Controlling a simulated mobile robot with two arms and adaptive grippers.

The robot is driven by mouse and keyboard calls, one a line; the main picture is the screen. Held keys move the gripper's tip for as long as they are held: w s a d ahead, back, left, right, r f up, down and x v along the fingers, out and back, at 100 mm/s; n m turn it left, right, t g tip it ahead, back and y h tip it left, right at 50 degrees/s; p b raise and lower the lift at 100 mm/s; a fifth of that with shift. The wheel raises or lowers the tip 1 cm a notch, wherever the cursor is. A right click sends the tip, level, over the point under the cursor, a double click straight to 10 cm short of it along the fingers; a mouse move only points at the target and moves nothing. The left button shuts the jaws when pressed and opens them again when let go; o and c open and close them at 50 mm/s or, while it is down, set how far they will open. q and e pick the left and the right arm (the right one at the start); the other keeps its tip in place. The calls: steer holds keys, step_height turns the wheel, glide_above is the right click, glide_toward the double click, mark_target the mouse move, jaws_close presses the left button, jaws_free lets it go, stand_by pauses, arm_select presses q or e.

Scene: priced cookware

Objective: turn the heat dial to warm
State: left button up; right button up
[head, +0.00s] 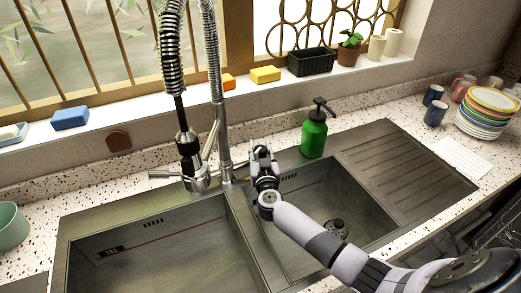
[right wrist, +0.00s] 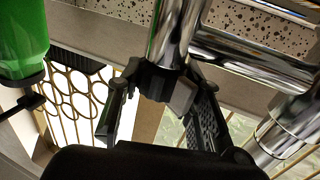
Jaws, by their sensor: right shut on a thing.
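A chrome tap (head: 221,150) with a sprung hose stands behind the sink. No dial with heat marks can be made out in either view. My right gripper (head: 262,149) is just right of the tap, over the back edge of the sink. In the right wrist view my right gripper (right wrist: 160,82) is shut on a chrome part of the tap (right wrist: 173,35), whose end between the fingers is partly hidden. I cannot tell whether that part is a dial. My left gripper is not in view.
A green soap bottle (head: 314,136) stands close to the right of my gripper. The double sink (head: 84,222) lies below, with a ribbed drainboard (head: 405,160) at right. Stacked plates (head: 487,108) and mugs are further right. Sponges, a black tray and a plant line the sill.

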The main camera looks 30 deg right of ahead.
steer(key=shift+d+r+n+y+p, duration=0.1)
steer(key=shift+r+n+y+p, duration=0.25)
steer(key=shift+y+p, duration=0.4)
steer(key=shift+c, duration=0.2)
steer(key=shift+f+n+t+y+p, duration=0.1)
steer(key=shift+n+t+y+p, duration=0.3)
steer(key=shift+n+y+p, duration=0.05)
steer(key=shift+f+n+y, duration=0.15)
steer(key=shift+n+y, duration=0.25)
steer(key=shift+f+n+y, duration=0.1)
steer(key=shift+n+y, duration=0.5)
steer(key=shift+y, duration=0.5)
steer(key=o, duration=1.2)
steer(key=shift+s, duration=0.1)
steer(key=s, duration=1.2)
steer(key=shift+a, duration=0.4)
